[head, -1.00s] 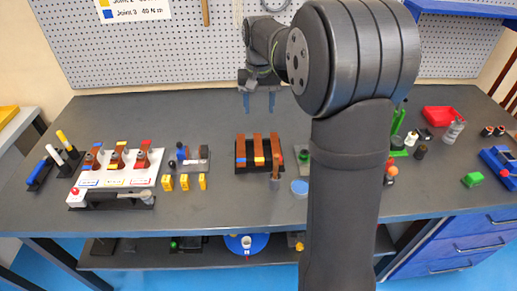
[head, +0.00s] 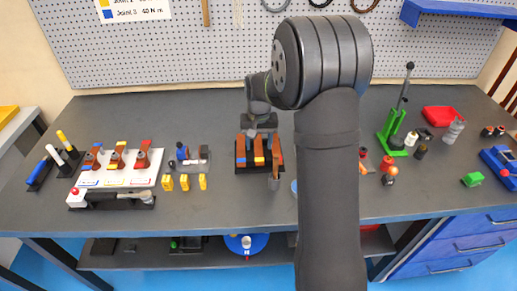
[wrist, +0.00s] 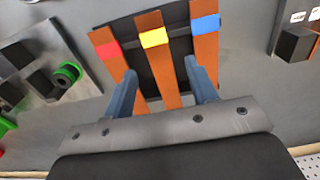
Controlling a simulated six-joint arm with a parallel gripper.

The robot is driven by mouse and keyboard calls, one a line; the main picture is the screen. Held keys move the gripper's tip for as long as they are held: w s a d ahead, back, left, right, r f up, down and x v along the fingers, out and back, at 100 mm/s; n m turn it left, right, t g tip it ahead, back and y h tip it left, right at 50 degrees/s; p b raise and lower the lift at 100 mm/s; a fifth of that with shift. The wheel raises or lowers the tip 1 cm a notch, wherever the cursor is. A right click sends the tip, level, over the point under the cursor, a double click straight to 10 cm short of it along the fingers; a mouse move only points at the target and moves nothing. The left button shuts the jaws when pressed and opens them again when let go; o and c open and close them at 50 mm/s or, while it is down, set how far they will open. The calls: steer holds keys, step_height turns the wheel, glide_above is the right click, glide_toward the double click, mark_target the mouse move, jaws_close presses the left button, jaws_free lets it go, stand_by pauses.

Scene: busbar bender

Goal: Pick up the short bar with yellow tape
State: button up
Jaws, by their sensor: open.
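The short copper bar with yellow tape (wrist: 154,40) is the middle of three bars on a black rack (wrist: 177,71). In the head view its yellow tape (head: 259,159) shows between the blue-taped bar and the red-taped bar. My gripper (wrist: 160,68) is open, with one blue-grey finger on each side of the yellow-taped bar. The fingers lie in the gaps beside the red-taped bar (wrist: 108,52) and the blue-taped bar (wrist: 205,40). I cannot tell how far down they reach. No finger clearly touches a bar. In the head view my gripper is over the rack's far end.
A white board (head: 112,181) with copper pieces stands left, with several yellow blocks (head: 185,182) beside it. A green lever tool (head: 392,140) and red tray (head: 440,115) are right. The table behind the rack's left is clear.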

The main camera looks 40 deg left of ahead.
step_height(320, 180, down, 2)
steer(key=shift+f, duration=0.25)
jaws_close()
steer(key=shift+r, duration=0.15)
